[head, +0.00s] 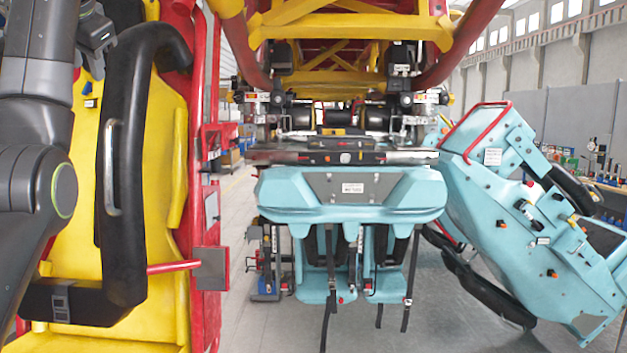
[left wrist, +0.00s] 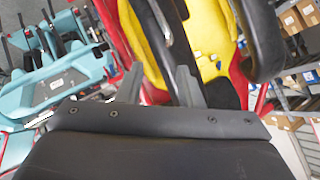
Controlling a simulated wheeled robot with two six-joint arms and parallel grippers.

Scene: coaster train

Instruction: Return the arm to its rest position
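My left arm (head: 35,150) rises along the left edge of the head view, in front of the yellow seat. Its gripper (head: 97,38) is partly visible near the top left, close to the upper end of the black restraint. In the left wrist view the two grey fingers of my left gripper (left wrist: 158,82) stand apart, with nothing seen held between them. The black restraint (left wrist: 160,30) and yellow seat (left wrist: 207,35) lie beyond the fingers. My right gripper is not in view.
The yellow seat (head: 158,200) with its black restraint (head: 122,170) and red frame (head: 205,100) stands close at left. A light-blue coaster car (head: 350,205) is in the middle, and a tilted light-blue unit (head: 540,235) at right. Grey floor (head: 420,320) shows below them.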

